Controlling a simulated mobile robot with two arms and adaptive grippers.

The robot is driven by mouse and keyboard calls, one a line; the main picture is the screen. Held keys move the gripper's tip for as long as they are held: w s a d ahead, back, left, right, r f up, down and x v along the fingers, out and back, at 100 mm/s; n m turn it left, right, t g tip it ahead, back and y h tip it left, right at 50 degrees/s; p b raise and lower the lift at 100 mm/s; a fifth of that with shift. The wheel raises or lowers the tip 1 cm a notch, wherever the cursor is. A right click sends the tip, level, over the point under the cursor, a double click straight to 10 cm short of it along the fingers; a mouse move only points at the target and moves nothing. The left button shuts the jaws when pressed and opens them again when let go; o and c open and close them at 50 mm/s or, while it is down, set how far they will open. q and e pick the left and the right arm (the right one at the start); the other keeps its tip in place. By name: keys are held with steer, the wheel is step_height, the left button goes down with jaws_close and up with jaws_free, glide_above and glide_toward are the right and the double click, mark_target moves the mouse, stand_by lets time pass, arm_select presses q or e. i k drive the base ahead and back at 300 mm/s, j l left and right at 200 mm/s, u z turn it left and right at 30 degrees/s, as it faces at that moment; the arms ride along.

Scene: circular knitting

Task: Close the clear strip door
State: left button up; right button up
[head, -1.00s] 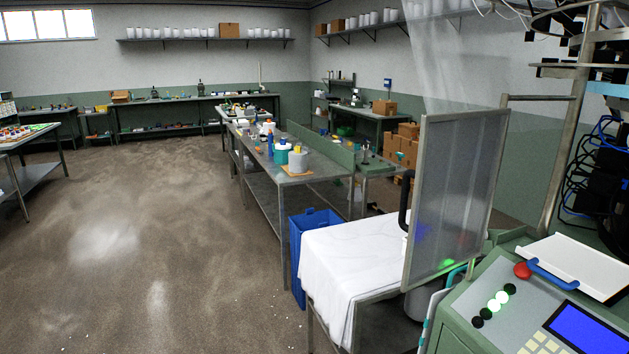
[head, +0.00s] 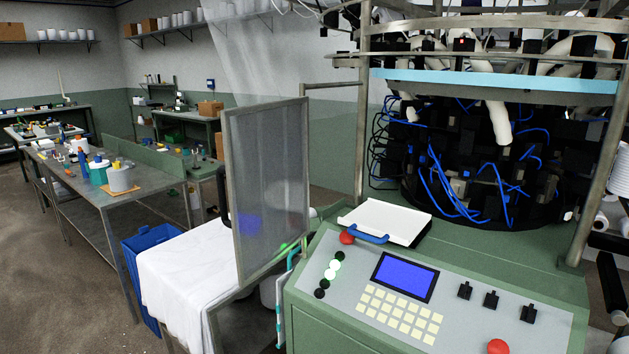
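A clear, hazy door panel in a grey metal frame (head: 268,185) stands upright at the left front of the green knitting machine (head: 450,325). It is swung out away from the machine, so the machine's front opening, with black yarn feeders and blue cables (head: 480,150), is uncovered. A dark handle shows partly behind the panel's left edge. Neither of my grippers is in view.
A white-draped table (head: 185,275) and blue bin (head: 150,250) stand left of the door. Open floor lies at far left.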

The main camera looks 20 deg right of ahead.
mark_target(273, 187)
steer(key=i+j+z, duration=0.15)
steer(key=z, duration=0.35)
steer(key=i+j+z, duration=0.1)
steer(key=j+z, duration=0.15)
steer(key=z, duration=0.25)
steer(key=i+j+z, duration=0.1)
steer(key=j+z, duration=0.2)
steer(key=z, duration=0.2)
steer(key=j+z, duration=0.25)
steer(key=z, duration=0.25)
steer(key=j+z, duration=0.1)
steer(key=j, duration=0.5)
steer(key=k+j+z, duration=0.1)
steer(key=j, duration=0.5)
steer(key=k+j+z, duration=0.1)
steer(key=j, duration=0.5)
steer(key=k+j+z, duration=0.15)
steer(key=j, duration=0.45)
steer(key=i, duration=0.05)
